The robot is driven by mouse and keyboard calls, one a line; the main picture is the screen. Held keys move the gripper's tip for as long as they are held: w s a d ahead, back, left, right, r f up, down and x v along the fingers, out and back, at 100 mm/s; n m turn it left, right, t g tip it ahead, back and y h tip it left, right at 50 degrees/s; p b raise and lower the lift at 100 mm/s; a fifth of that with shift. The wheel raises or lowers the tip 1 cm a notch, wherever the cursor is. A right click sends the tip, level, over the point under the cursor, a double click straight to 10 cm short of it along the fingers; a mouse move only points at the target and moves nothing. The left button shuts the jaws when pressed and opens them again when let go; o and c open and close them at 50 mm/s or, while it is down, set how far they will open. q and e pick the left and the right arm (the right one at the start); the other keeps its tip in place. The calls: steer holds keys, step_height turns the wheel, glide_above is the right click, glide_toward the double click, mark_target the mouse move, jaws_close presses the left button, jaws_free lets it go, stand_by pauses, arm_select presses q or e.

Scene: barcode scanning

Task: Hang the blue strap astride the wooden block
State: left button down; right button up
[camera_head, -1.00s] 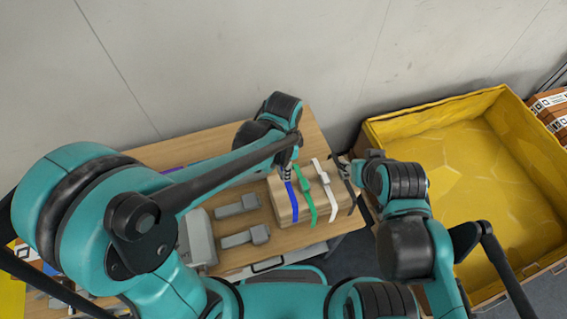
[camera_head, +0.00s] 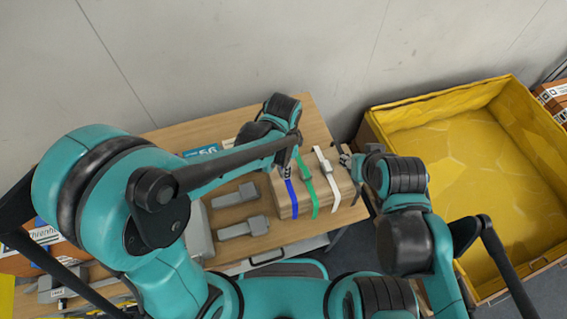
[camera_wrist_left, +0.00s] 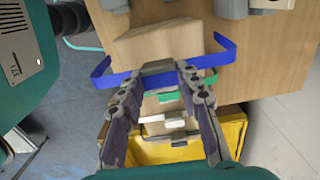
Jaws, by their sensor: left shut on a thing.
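The blue strap (camera_head: 293,198) is at the left end of the wooden block (camera_head: 280,201). My left gripper (camera_head: 287,169) is shut on the strap's grey middle piece. In the left wrist view, the left gripper (camera_wrist_left: 160,72) holds the blue strap (camera_wrist_left: 222,54) across the wooden block (camera_wrist_left: 150,46), with its two ends spreading past the block's sides. I cannot tell whether the strap rests on the block. My right gripper (camera_head: 346,160) is by the block's right end, near a dark strap (camera_head: 357,190); its jaws are too small to judge.
A green strap (camera_head: 306,184) and a white strap (camera_head: 328,178) hang over the block to the right of the blue one. Grey scanner-like tools (camera_head: 243,228) lie left of the block. A yellow-lined crate (camera_head: 455,160) stands right of the table.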

arm_select(q)
steer(key=shift+f+b, duration=3.1)
steer(key=shift+f, duration=0.5)
steer(key=c, duration=1)
jaws_free()
steer(key=shift+r, duration=0.1)
step_height(320, 180, up, 12)
steer(key=shift+f, duration=0.1)
